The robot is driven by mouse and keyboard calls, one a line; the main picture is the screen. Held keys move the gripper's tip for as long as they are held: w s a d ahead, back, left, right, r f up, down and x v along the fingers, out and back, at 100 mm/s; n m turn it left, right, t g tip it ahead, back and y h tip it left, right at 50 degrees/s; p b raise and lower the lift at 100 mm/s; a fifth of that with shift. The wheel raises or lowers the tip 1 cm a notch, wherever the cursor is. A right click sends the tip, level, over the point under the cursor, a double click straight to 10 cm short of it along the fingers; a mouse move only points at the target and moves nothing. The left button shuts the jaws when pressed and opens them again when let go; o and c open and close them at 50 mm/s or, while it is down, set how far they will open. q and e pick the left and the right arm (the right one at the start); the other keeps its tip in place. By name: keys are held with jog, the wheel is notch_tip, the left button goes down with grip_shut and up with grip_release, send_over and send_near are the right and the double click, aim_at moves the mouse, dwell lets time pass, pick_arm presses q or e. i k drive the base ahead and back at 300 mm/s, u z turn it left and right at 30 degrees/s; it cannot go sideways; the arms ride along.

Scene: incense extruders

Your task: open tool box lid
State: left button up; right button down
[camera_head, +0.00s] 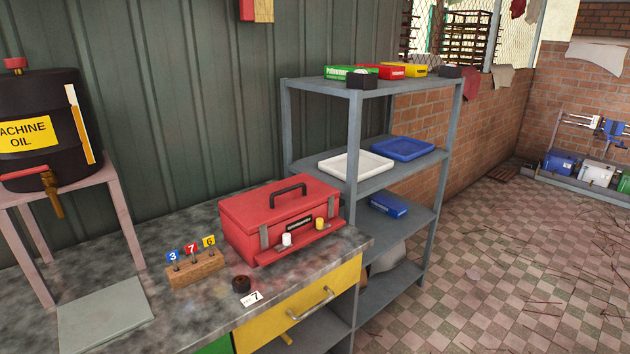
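A red tool box (280,222) stands on the grey mottled workbench (190,232), near its right end. Its lid (282,203) is down and looks shut. A black handle (289,190) sits on top of the lid. Two grey straps run down the front. A white knob (287,239) and a yellow knob (320,224) are on the front, beside a dark label. Neither of my grippers shows in the head view.
A metal shelf (353,150) with trays stands close behind and right. An oil drum (40,125) is at left.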

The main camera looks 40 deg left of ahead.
aim_at(255, 211)
jog(key=u, duration=0.4)
jog(key=i, duration=0.85)
jog(key=u, duration=0.75)
